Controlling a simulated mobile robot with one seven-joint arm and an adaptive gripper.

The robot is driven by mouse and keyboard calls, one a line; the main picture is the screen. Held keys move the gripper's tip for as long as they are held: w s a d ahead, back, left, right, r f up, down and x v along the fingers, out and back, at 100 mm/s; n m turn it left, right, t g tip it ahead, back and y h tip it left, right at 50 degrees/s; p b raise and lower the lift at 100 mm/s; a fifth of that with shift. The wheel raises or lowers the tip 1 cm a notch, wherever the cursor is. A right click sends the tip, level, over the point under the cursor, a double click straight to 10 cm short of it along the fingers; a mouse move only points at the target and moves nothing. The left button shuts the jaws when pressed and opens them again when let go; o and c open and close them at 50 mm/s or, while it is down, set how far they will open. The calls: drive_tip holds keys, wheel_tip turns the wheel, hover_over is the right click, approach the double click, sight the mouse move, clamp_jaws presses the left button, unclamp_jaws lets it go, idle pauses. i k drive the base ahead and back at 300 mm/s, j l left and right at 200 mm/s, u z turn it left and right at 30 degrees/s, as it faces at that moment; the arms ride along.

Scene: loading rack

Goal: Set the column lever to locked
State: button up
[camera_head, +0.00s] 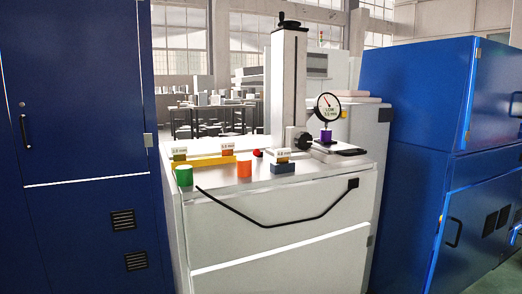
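A pale upright column (289,85) stands at the back of a white cabinet's top, with a black crank (289,22) at its upper end. A small dark knob or lever (303,140) shows at the column's lower right; its locked or unlocked setting is too small to tell. A round dial gauge (327,107) hangs right of the column, above a purple cylinder (326,135) on a dark-edged plate (340,150). I cannot tell whether the gauge touches the cylinder. My gripper is not in view.
The white cabinet (290,240) carries a green cylinder (184,176), an orange cylinder (244,166), a yellow bar (208,162), a dark blue block (283,168) and a red button (258,153). A black cord-like line (264,225) crosses its front. Blue cabinets stand left (80,150) and right (415,100).

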sight(257, 152)
drive_tip(key=i+l, duration=0.15)
drive_tip(key=i, duration=0.2)
drive_tip(key=i+l, duration=0.15)
drive_tip(key=i, duration=0.2)
drive_tip(key=i+l, duration=0.1)
drive_tip(key=i, duration=0.25)
drive_tip(key=i+u, duration=0.05)
